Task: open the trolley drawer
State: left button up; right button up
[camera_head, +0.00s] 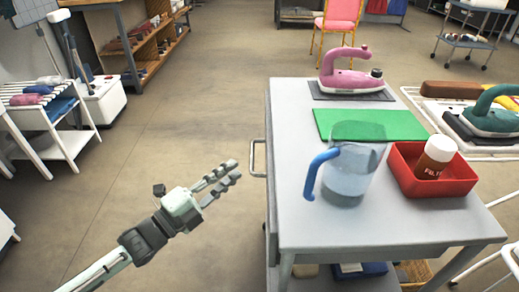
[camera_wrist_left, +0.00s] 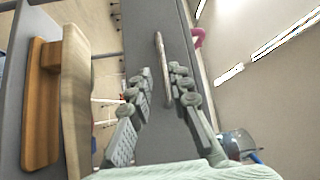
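The trolley (camera_head: 296,232) has a grey top and stands right of centre in the head view. A metal bar handle (camera_head: 253,158) sticks out from its left side; the drawer shows no visible gap there. In the left wrist view the handle (camera_wrist_left: 161,62) lies in front of the grey panel, between the two fingers as pictured. My left gripper (camera_head: 232,171) is open and empty, its fingertips just left of the handle and seemingly short of it. Its spread fingers also show in the wrist view (camera_wrist_left: 160,82). My right gripper is in neither view.
On the trolley top are a pink iron (camera_head: 350,80), a green mat (camera_head: 369,124), a clear jug (camera_head: 350,180) with a blue handle, and a red tray (camera_head: 436,188) holding a bottle (camera_head: 435,157). Floor left of the trolley is clear up to a white rack (camera_head: 45,117).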

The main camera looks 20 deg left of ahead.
aim_at(252, 153)
pick_arm(q)
jog(key=x, duration=0.7)
jog(key=shift+w+d+r, duration=0.2)
jog(key=shift+d, duration=0.05)
grip_shut()
